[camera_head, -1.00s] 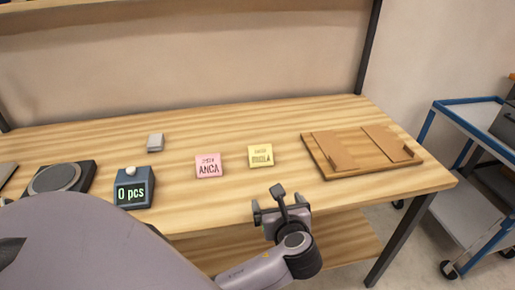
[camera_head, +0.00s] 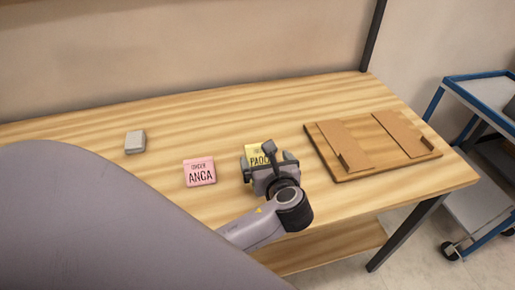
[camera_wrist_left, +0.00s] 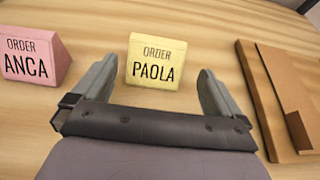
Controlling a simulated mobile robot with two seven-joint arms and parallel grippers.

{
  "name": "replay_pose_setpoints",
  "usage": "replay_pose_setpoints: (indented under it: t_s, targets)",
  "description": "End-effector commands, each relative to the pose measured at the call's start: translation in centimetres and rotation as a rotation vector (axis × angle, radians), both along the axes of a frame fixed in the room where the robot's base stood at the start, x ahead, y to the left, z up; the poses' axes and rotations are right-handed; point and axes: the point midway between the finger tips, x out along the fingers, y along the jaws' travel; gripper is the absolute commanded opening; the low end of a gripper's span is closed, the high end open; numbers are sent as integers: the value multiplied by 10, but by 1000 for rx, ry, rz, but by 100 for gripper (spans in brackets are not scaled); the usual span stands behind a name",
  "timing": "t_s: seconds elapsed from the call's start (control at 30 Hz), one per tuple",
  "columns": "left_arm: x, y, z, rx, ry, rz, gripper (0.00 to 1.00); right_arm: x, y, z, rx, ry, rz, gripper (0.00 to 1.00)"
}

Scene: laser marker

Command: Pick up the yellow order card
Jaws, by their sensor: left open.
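In the left wrist view, the yellow card (camera_wrist_left: 156,62) is in full sight, ahead of and between the two open fingers of my left gripper (camera_wrist_left: 155,88). The fingers do not touch it. The gripper is empty. My right gripper is not in view.
A pink order card reading ANCA (camera_head: 200,172) stands to the left of the yellow one. A small grey block (camera_head: 135,141) lies farther left. A wooden board with brown flaps (camera_head: 335,178) lies to the right. A blue trolley (camera_head: 436,102) stands beyond the table.

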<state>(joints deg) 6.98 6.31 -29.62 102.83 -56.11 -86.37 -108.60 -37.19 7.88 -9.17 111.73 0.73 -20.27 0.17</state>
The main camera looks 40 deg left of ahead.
Motion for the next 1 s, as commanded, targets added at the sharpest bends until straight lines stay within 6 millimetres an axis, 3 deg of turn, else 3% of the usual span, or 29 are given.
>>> replay_pose_setpoints:
  t_s: [0.5,0.8,0.83,0.97,1.0]
  targets:
    - [38,49,-19,2,1,1,100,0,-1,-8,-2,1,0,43]
    - [41,53,-20,-1,-1,0,100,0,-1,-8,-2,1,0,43]
    - [41,53,-20,0,0,0,94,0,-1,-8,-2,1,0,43]
    - [41,53,-20,0,0,0,51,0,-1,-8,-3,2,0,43]
    - [41,53,-20,0,0,0,51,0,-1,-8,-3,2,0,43]
